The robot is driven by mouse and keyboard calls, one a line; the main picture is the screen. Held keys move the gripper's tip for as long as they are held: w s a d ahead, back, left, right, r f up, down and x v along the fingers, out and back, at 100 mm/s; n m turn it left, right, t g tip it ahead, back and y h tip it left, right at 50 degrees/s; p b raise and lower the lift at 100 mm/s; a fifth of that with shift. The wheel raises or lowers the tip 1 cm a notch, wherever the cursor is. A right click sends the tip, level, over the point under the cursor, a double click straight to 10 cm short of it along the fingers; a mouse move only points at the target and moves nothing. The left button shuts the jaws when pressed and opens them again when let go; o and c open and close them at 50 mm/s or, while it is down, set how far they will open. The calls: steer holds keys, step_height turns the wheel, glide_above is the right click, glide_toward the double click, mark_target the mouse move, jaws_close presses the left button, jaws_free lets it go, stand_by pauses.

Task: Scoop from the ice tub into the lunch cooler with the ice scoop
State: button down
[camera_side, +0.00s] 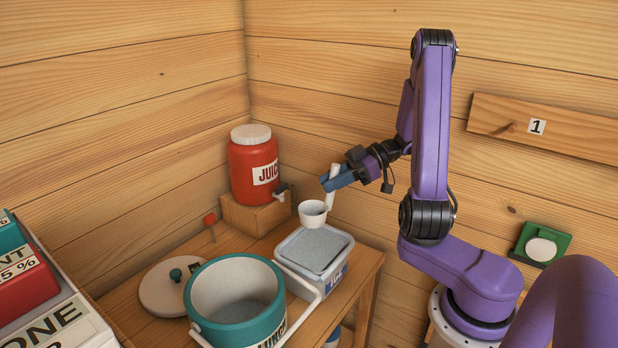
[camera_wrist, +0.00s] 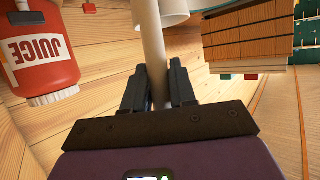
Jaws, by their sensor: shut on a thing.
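My gripper (camera_side: 337,178) is shut on the handle of the white ice scoop (camera_side: 313,212). The scoop's cup hangs below the jaws, in the air above the back left of the ice tub; whether it holds ice I cannot tell. The wrist view shows the pale handle (camera_wrist: 151,45) between both fingers, with the cup partly cut off at the top. The ice tub (camera_side: 342,278) is pale and square, filled with a grey mass. The teal lunch cooler (camera_side: 210,331) stands open to its left, its bottom showing grey inside. The wrist view shows neither container clearly.
The cooler's white bail handle (camera_side: 306,284) leans toward the tub. The cooler lid (camera_side: 155,291) lies at the left. A red juice jug (camera_side: 248,168) stands on a wooden block (camera_side: 254,216) behind. Stacked boxes (camera_side: 50,310) fill the left edge.

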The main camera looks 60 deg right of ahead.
steer(key=shift+s, duration=0.45)
steer(key=shift+f, duration=0.2)
step_height(320, 180, down, 13)
stand_by(0.9)
steer(key=shift+f, duration=0.1)
stand_by(0.6)
steer(key=shift+r, duration=5.85)
steer(key=shift+w, duration=0.1)
